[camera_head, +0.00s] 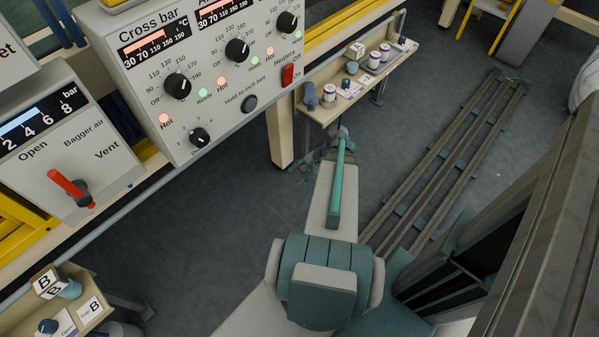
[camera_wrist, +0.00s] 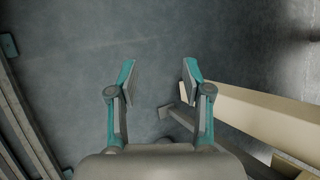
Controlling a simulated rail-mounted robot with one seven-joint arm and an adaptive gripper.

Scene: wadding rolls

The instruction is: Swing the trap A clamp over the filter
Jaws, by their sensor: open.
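My gripper (camera_wrist: 158,78) is open and empty in the wrist view, with bare floor beyond its fingers. In the head view my arm reaches out towards a small bench (camera_head: 322,116) at the upper middle, and the gripper's fingers are mostly hidden by the arm. On that bench stand several white jars, a blue-grey fitting (camera_head: 309,96) at the near end and a small lettered cube (camera_head: 357,49). The letter is too small to read surely. I cannot make out the trap A clamp or its filter in either view.
The heater control panel (camera_head: 205,75) and the bagger air panel (camera_head: 65,150) stand at the left. A beige beam (camera_wrist: 255,115) lies right of my gripper. Rails (camera_head: 450,160) run along the floor.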

